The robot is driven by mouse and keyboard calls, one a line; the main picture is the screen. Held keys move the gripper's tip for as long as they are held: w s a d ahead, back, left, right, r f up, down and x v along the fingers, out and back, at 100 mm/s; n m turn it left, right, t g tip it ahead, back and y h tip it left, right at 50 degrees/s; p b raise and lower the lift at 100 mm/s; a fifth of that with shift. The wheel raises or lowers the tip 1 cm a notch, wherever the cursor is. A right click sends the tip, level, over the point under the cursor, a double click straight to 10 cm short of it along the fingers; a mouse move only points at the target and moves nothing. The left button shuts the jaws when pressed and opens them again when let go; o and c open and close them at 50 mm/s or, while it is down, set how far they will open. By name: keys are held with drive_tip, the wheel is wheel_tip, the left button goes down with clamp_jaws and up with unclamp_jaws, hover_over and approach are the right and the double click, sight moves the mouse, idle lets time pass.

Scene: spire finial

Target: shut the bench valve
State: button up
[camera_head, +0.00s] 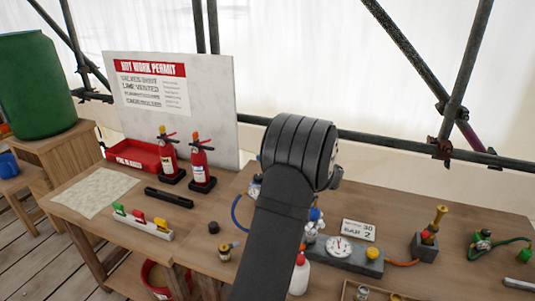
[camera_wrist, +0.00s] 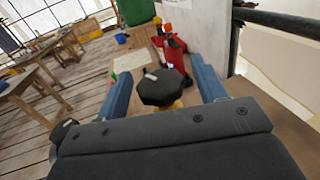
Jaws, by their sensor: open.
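In the wrist view a black, many-sided knob (camera_wrist: 161,90) with a pale marker on top stands between the two blue fingers of my gripper (camera_wrist: 162,64). A bit of yellow shows under the knob. It looks like the bench valve's handle, but its body and its open or shut position cannot be made out. The fingers are apart, one on each side of the knob, with a visible gap. In the head view my dark arm covers the gripper and most of what is around the knob on the wooden bench (camera_head: 90,216).
Two red extinguishers (camera_head: 168,156) and a red tray (camera_head: 133,156) stand by the permit board (camera_head: 215,118). Scaffold poles (camera_head: 462,75) cross behind. The bench's left part has some free room.

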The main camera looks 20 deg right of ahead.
drive_tip(key=shift+x, duration=0.8)
drive_tip(key=c, duration=1)
drive_tip(key=shift+m+t+h, duration=0.3)
drive_tip(key=shift+m+h, duration=0.1)
drive_tip(key=shift+h, duration=0.2)
drive_tip(key=m+t+h, duration=0.1)
drive_tip(key=h, duration=0.1)
drive_tip(key=shift+d+m+h, duration=0.1)
drive_tip(key=shift+m+h, duration=0.2)
drive_tip(key=shift+m, duration=0.1)
drive_tip(key=shift+w+d+m+t+h, duration=0.1)
drive_tip(key=shift+d+m+t+h, duration=0.1)
drive_tip(key=shift+m+h, duration=0.9)
drive_tip(key=shift+d+m+t+h, duration=0.15)
drive_tip(key=shift+m+h, duration=0.45)
drive_tip(key=shift+h, duration=0.9)
